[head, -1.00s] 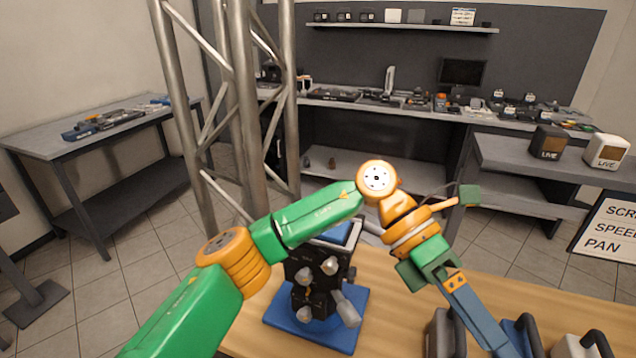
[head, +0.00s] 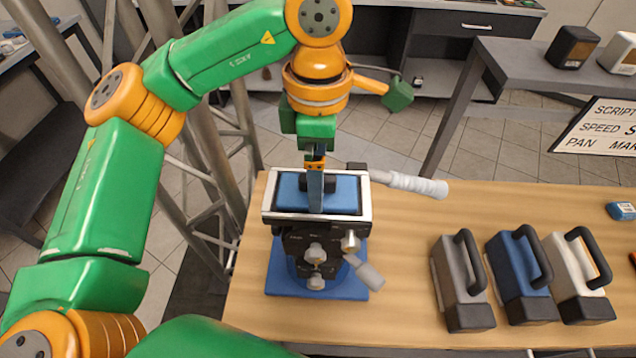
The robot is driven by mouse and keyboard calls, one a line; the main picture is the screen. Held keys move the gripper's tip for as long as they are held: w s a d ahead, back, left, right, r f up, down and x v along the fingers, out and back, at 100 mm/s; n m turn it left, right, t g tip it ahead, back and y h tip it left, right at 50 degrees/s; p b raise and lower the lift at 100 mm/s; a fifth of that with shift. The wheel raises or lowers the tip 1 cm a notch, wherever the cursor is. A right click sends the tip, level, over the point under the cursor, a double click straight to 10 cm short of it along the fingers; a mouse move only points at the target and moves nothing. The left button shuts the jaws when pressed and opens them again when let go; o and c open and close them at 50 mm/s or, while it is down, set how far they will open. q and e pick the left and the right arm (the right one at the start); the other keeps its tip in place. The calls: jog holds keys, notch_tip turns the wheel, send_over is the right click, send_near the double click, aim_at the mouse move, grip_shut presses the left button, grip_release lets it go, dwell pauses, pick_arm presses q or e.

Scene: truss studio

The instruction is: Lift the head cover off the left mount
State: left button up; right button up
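The left mount (head: 310,243) is a black tripod-style head with pale knobs, standing on a blue base plate on the wooden table. On its top lies the head cover (head: 346,195), a blue panel in a white-edged top, with a dark handle partly hidden behind my fingers. My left gripper (head: 315,205) points straight down over the middle of the cover, its fingers at the handle. I see the fingers nearly edge-on, so I cannot tell whether they are closed on the handle. My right gripper is out of view.
Grey (head: 462,285), blue (head: 520,279) and white (head: 578,277) blocks with black handles stand in a row at the right of the table. A pale-gripped pan bar (head: 415,185) sticks out right from the mount. A metal truss (head: 190,110) stands behind on the left.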

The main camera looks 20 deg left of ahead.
pick_arm(q)
jog(key=shift+f, duration=0.65)
jog(key=shift+a+f, duration=0.1)
jog(key=shift+f, duration=0.2)
jog(key=shift+w+a+f, duration=0.15)
jog(key=shift+a, duration=0.2)
jog(key=shift+d, duration=0.25)
jog(key=c, duration=1.2)
